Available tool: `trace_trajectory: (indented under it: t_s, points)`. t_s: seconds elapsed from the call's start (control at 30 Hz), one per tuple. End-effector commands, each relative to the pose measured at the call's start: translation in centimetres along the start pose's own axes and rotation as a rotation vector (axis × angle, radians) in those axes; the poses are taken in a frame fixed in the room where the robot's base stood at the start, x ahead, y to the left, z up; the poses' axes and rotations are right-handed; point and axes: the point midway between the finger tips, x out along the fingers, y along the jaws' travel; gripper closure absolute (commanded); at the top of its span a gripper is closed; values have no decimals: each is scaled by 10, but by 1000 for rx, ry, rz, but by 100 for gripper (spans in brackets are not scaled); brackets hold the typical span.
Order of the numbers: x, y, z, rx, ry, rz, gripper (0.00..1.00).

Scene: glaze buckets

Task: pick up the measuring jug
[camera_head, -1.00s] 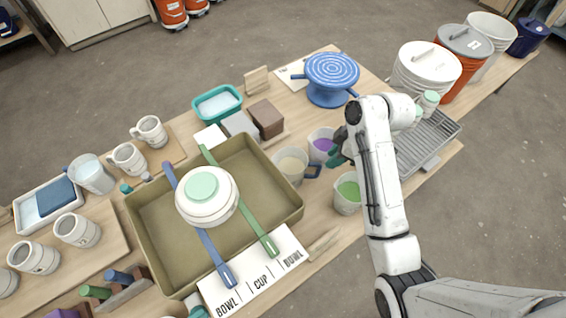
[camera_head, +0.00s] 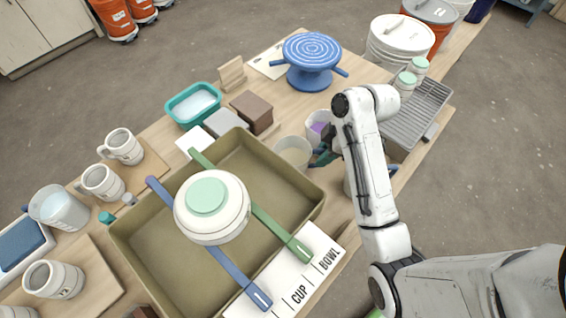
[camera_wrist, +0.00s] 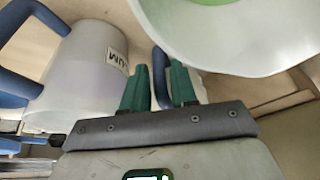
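A clear measuring jug (camera_head: 293,151) with cream contents stands upright by the tan tray's right corner. Its blue handle, on the right side, is largely hidden by my gripper (camera_head: 322,155). In the wrist view, the two green fingers of my gripper (camera_wrist: 158,88) are apart, with an upright blue handle (camera_wrist: 160,70) between them. I see no clear squeeze on it. Another translucent jug (camera_wrist: 82,65) with a dark-lettered label and blue handle fills the left of the wrist view. A jug with purple contents (camera_head: 318,127) stands just behind my gripper.
A pale vessel with green contents (camera_wrist: 225,40) looms close at the wrist view's upper right; my arm mostly hides it in the head view. The tan tray (camera_head: 285,200) with a white lidded pot is to the left. A blue turntable (camera_head: 311,60) and grey rack (camera_head: 420,112) stand behind.

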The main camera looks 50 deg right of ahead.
Motion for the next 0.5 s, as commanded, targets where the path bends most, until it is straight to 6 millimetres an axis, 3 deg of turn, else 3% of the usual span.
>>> trace_trajectory:
  t_s: [0.2, 0.5]
  points:
    - [-1, 0, 0, 0, 0, 0, 74]
    - [-1, 0, 0, -1, 0, 0, 100]
